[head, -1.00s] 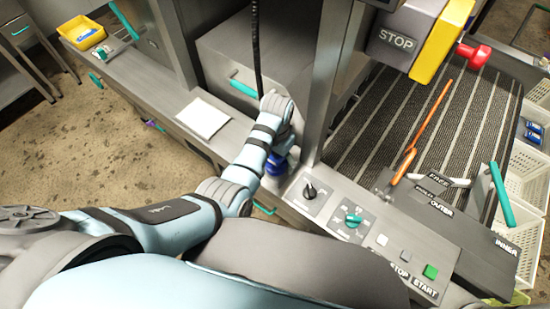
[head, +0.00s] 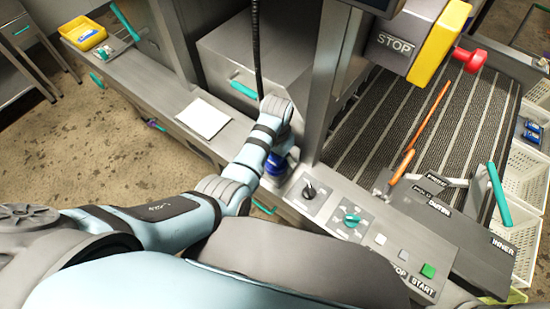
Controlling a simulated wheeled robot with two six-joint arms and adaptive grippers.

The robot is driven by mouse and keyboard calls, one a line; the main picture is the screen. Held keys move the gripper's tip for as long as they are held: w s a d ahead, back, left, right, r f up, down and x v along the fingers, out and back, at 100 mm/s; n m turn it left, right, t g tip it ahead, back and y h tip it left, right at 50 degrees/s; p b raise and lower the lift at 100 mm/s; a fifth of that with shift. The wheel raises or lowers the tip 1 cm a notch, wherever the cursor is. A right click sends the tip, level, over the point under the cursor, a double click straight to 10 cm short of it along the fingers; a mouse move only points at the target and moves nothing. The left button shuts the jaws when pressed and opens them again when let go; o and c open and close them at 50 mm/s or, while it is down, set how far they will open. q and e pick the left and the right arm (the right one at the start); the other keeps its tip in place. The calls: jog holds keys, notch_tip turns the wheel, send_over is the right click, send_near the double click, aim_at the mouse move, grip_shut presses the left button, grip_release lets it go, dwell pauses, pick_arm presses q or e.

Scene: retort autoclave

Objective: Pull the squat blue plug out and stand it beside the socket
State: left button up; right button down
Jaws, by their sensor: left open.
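A round, dark blue piece (head: 276,165), which looks like the squat blue plug, shows low on the grey bench edge, just left of the black knob plate. My left arm passes in front of it and hides part of it; I cannot tell whether it sits in a socket. My left arm comes in from the left and bends at the wrist (head: 276,106) above and beside the blue piece. The left gripper's fingers are mostly hidden behind the arm, with no sign of a thing held. The socket cannot be made out. My right gripper is not in view.
A black cable (head: 256,50) hangs down behind my left wrist. A metal post (head: 335,80) stands close right of it. The control panel has a black knob (head: 309,191) and a teal knob (head: 352,217). A white sheet (head: 203,118) lies on the bench to the left.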

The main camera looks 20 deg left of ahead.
pick_arm(q)
jog(key=c, duration=1.6)
jog(key=shift+r, duration=3)
